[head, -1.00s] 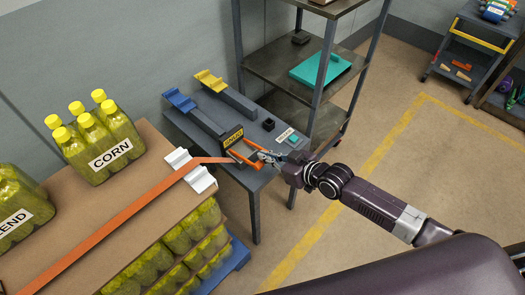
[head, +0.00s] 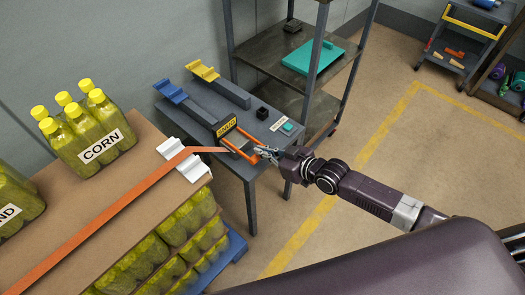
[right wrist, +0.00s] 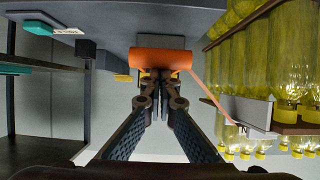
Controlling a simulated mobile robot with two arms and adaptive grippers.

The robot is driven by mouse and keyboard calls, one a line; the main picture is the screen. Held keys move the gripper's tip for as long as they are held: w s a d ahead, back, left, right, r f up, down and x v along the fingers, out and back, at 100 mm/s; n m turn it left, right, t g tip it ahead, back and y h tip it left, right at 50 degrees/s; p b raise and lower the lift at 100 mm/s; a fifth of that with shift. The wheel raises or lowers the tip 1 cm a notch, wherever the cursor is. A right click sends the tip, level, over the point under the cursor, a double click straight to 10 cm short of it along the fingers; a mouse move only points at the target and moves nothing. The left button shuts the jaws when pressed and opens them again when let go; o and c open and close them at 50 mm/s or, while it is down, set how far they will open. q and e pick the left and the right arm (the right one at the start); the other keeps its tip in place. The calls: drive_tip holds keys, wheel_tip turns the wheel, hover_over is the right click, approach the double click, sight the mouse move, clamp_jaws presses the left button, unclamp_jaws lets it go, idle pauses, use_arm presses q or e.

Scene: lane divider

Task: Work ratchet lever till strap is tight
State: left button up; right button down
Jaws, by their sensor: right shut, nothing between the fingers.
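The orange strap (head: 110,205) runs across the cardboard-topped pallet load and over a white edge protector (head: 184,161) to the ratchet on the grey bench. The ratchet's orange lever (head: 240,152) sticks out at the bench's front edge, beside a yellow label. My right gripper (head: 265,153) is at the lever's outer end. In the right wrist view its fingers (right wrist: 160,82) are closed together, just in front of the orange lever bar (right wrist: 160,58). Whether they touch the bar I cannot tell. My left gripper is not in view.
The grey bench (head: 262,133) carries a blue-ended bar, a yellow-ended bar, a black block and a teal button. A metal shelf (head: 275,65) stands behind it. Bottles labelled CORN (head: 85,128) stand on the load.

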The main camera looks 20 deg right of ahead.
drive_tip(key=shift+s+d+f+g, duration=0.1)
drive_tip(key=shift+s+f+g, duration=0.15)
drive_tip(key=shift+f, duration=0.3)
drive_tip(key=shift+s+d+f+g, duration=0.15)
drive_tip(key=shift+s+f, duration=0.15)
drive_tip(key=shift+f, duration=0.2)
drive_tip(key=shift+t, duration=0.3)
drive_tip(key=r+p, duration=0.1)
drive_tip(key=w+r+p, duration=0.1)
drive_tip(key=r, duration=0.1)
drive_tip(key=r+p, duration=0.2)
drive_tip(key=shift+w+a+r, duration=0.25)
drive_tip(key=shift+w+a, duration=0.05)
drive_tip(key=shift+a, duration=0.05)
drive_tip(key=s+d+f+b, duration=0.1)
drive_tip(key=s+d, duration=0.4)
drive_tip(key=s, duration=0.3)
drive_tip(key=shift+d, duration=0.15)
